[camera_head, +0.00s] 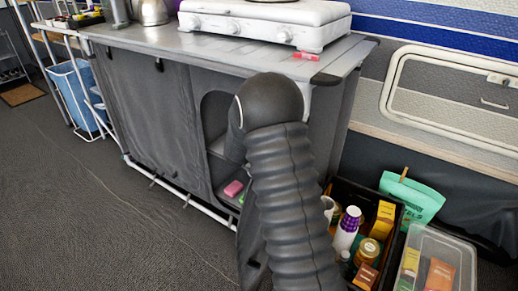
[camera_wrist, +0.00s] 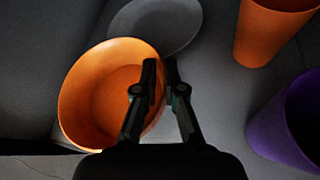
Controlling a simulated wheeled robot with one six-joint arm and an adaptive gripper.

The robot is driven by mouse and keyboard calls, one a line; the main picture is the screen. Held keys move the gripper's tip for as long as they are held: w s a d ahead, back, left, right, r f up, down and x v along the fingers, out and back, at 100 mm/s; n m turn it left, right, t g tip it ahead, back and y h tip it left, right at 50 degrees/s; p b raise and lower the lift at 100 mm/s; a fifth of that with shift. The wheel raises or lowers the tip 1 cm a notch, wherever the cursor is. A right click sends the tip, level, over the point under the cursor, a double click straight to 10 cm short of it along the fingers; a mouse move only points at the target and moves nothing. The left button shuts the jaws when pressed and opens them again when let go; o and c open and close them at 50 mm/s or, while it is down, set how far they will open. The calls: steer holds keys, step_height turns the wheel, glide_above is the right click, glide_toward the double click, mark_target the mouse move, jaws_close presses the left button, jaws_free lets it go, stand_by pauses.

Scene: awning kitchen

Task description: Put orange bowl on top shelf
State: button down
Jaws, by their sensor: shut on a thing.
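The orange bowl (camera_wrist: 85,95) shows in the left half of the wrist view, its open side toward the camera. My gripper (camera_wrist: 160,65) is shut on the bowl's right rim, with one finger inside the bowl and one outside. In the head view, my arm hides the gripper and the bowl. The grey fabric cabinet (camera_head: 150,110) has an open compartment with an upper shelf board (camera_head: 232,157) and a lower level. My arm covers much of the opening.
In the wrist view, a grey plate (camera_wrist: 170,25), an orange cup (camera_wrist: 262,35) and a purple cup (camera_wrist: 285,130) are near the bowl. In the head view, a pink item (camera_head: 233,188) lies on the lower level. A black crate (camera_head: 385,190) and clear bin (camera_head: 455,250) stand right.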

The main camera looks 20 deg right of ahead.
steer(key=shift+f, duration=1.55)
steer(key=shift+f+b, duration=0.15)
steer(key=shift+b, duration=0.15)
steer(key=c, duration=1.3)
jaws_free()
steer(key=shift+o, duration=0.2)
steer(key=shift+r, duration=0.2)
steer(key=v, duration=1.2)
